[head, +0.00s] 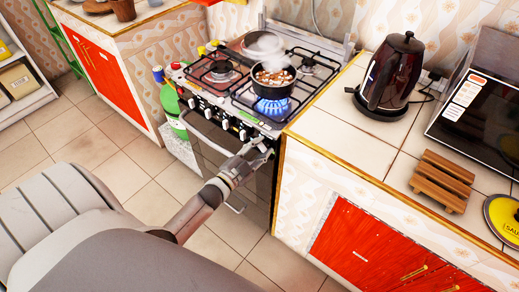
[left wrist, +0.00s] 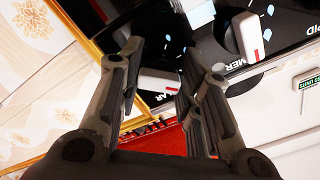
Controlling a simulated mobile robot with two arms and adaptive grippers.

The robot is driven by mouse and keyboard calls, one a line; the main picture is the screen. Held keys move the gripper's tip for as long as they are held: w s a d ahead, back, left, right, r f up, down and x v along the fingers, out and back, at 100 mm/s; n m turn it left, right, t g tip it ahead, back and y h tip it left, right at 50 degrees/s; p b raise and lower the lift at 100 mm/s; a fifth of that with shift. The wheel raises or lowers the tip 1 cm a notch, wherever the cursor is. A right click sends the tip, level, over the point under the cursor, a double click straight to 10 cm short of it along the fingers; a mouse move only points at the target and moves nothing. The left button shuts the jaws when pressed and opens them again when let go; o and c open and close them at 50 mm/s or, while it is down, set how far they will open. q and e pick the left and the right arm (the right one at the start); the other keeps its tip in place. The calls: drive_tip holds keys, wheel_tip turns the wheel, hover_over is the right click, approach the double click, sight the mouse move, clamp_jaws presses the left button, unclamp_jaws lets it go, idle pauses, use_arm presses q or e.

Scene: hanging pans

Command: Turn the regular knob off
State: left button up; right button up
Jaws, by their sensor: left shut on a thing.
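The stove (head: 250,85) stands between the counters, with a row of white knobs along its front. A blue flame (head: 272,106) burns on its front right burner under a pot (head: 274,80). My left gripper (head: 262,148) is at the right end of the knob row and partly hides it. In the left wrist view a white knob (left wrist: 158,82) sits between the fingers of my left gripper (left wrist: 163,55), by lettering that ends in "LAR". The jaws are shut on this knob. Another white knob (left wrist: 250,38) with a red mark is to the right. My right gripper is not in view.
A dark kettle (head: 390,75), a wooden rack (head: 442,181) and a microwave (head: 480,120) stand on the right counter. A green bottle (head: 170,102) is left of the stove. The tiled floor (head: 135,180) before the stove is clear.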

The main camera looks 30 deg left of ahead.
use_arm(q)
drive_tip(key=m+b, duration=0.2)
drive_tip(key=m, duration=0.7)
drive_tip(key=shift+r+m, duration=0.15)
drive_tip(key=shift+m, duration=0.15)
idle(0.5)
drive_tip(key=o, duration=1)
drive_tip(key=s+a, duration=0.1)
drive_tip(key=s, duration=1.1)
